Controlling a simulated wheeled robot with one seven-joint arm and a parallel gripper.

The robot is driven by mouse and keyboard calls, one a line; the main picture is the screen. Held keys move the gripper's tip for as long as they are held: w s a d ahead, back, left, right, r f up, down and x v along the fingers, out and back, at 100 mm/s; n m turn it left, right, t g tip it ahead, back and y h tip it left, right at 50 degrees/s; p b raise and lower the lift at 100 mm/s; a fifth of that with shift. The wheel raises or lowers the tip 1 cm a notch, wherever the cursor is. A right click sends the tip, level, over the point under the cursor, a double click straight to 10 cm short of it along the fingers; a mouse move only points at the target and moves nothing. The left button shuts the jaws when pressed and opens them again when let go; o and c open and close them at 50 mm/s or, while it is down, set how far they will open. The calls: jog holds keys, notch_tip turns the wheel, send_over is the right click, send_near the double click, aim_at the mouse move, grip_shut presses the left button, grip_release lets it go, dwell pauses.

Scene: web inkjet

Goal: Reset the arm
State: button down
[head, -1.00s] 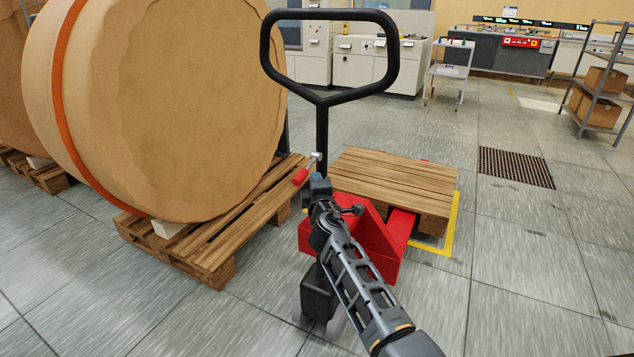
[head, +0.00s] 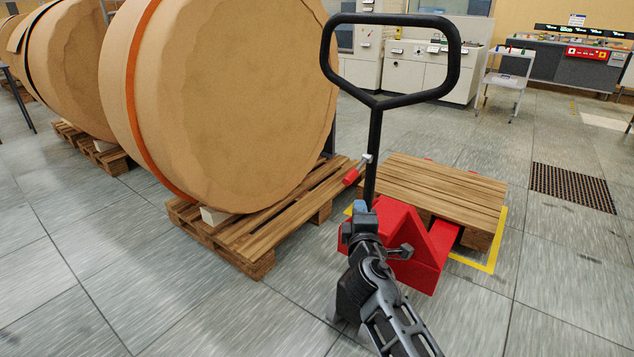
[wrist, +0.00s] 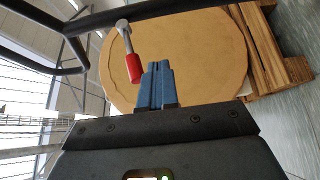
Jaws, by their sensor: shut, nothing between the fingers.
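My gripper (head: 361,207) is in front of the red pallet jack (head: 410,240), low beside its upright black handle (head: 390,60). In the wrist view its blue fingers (wrist: 157,85) are together with nothing between them. A lever with a red grip (head: 352,176) sticks out from the handle shaft to the left. In the wrist view this red grip (wrist: 134,67) is just left of the fingertips and appears apart from them. My arm reaches up from the bottom of the head view.
A large paper roll (head: 230,100) with an orange band stands on a wooden pallet (head: 260,255) at the left. An empty pallet (head: 450,190) sits on the jack, with yellow floor tape around it. A black floor grate (head: 572,187) lies at the right. The floor at lower left is clear.

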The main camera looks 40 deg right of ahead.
jog(key=s+a+f+m+y+p, duration=0.2)
jog(key=s+a+y+p, duration=0.15)
jog(key=s+a, duration=0.75)
jog(key=s+a+f+m+y+p, duration=0.15)
jog(key=s+a+y, duration=0.35)
jog(key=s, duration=0.9)
jog(key=s+a+r+m+y+p, duration=0.1)
jog(key=s+a+r+m+p, duration=0.1)
jog(key=s+r, duration=0.6)
jog(key=s+a+r+m+y+p, duration=0.1)
jog(key=s+a+r+m+p, duration=0.2)
jog(key=s+r, duration=0.6)
jog(key=s+a+m, duration=0.2)
jog(key=shift+s+a+r+t, duration=0.2)
jog(key=shift+s+a+t, duration=0.1)
jog(key=shift+s, duration=0.05)
